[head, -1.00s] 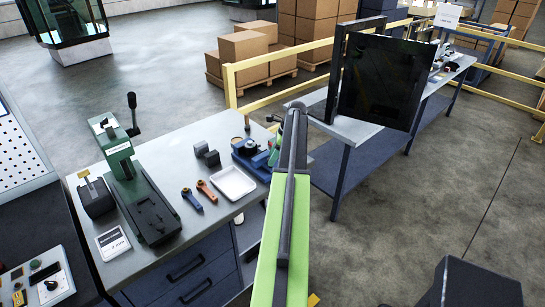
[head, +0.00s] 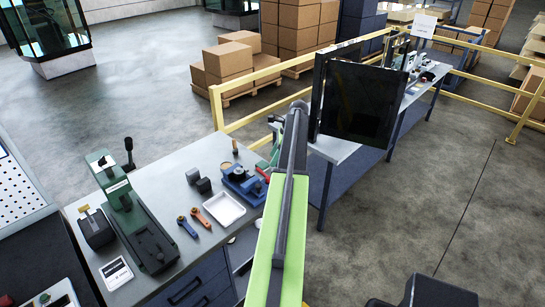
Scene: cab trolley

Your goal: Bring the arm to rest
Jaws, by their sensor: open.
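My arm (head: 281,220) reaches up and away from the bottom middle of the head view. Its green link carries a dark tube along the top, which ends in a rounded tip near the back edge of the near workbench. My gripper does not show; the far end of the arm is hidden behind this link or out of frame. The link passes in front of the right side of the near workbench (head: 160,192).
On the bench stand a green press (head: 137,222), a white tray (head: 224,210), a blue vise (head: 243,184) and two small wrenches. A dark panel (head: 362,105) stands upright right of my arm, by a second bench (head: 338,148). Open floor (head: 430,190) lies at right.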

